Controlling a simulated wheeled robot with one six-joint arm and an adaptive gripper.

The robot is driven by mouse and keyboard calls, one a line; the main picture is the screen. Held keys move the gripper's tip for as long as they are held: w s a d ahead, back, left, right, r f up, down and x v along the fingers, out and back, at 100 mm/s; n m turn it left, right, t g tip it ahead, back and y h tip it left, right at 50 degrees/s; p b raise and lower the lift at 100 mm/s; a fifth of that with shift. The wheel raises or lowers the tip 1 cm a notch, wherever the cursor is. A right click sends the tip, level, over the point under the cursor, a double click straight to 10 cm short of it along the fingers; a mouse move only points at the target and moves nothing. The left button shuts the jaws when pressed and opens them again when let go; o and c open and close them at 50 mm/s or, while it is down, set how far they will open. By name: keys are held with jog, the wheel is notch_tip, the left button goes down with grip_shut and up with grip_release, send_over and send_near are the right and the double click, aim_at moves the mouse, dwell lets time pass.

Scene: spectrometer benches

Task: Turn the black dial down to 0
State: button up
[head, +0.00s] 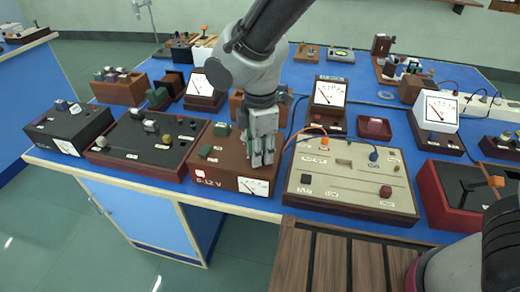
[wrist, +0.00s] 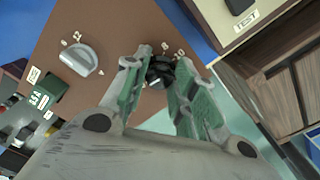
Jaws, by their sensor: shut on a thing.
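The black dial (wrist: 159,74) sits on top of a brown power supply box and shows in the wrist view between my fingertips. Small white number labels lie around it, partly hidden by the fingers. My gripper (wrist: 161,66) points down over the box, shut on the dial with one finger on each side. In the head view my gripper (head: 262,158) reaches down onto the right part of the brown box (head: 229,172), marked 0-12 V, and hides the dial. I cannot read the dial's setting. The box's front meter (head: 253,187) shows a red needle.
A grey knob (wrist: 82,60) with its own number labels stands on the same box. A beige panel (head: 350,185) stands close to the right, and a dark-topped box (head: 148,140) to the left. Meters and other boxes crowd the blue bench behind.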

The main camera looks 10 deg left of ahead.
jog(key=shift+n, duration=0.6)
jog(key=o, duration=1)
jog(key=shift+o, duration=0.2)
jog(key=shift+r, duration=0.1)
notch_tip(320, 180, up, 12)
